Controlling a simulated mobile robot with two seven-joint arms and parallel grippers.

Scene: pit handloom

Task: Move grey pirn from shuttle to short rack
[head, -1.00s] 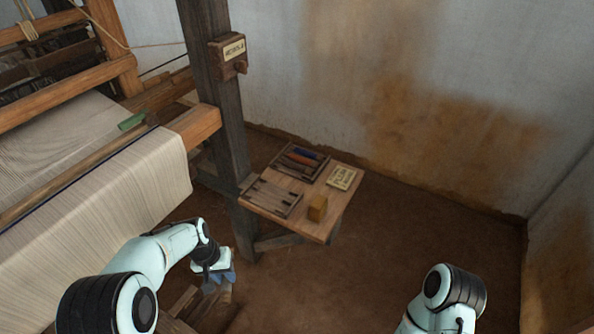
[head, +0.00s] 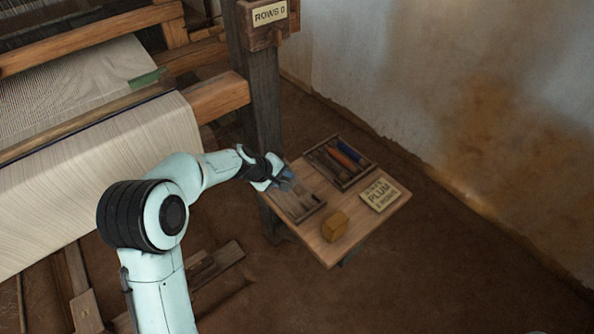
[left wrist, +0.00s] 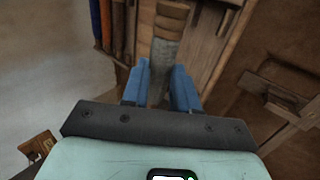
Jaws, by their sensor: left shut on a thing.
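My left gripper (head: 284,182) is over the left side of the small wooden table, at the near rack (head: 303,214). In the left wrist view its blue fingers (left wrist: 161,82) are shut on the grey pirn (left wrist: 166,50), which has a wooden, ringed end pointing away. In the head view the gripper hides most of the pirn, and I cannot tell whether it touches the rack. I cannot tell by label which rack is the short one. I cannot make out the shuttle.
A yellowish block (head: 334,226) and a card reading PLUM (head: 380,195) stand on the table's near and right parts. A dark post (head: 262,110) with a ROWS 0 box (head: 268,20) rises behind my gripper. The loom's cloth (head: 150,130) lies to the left.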

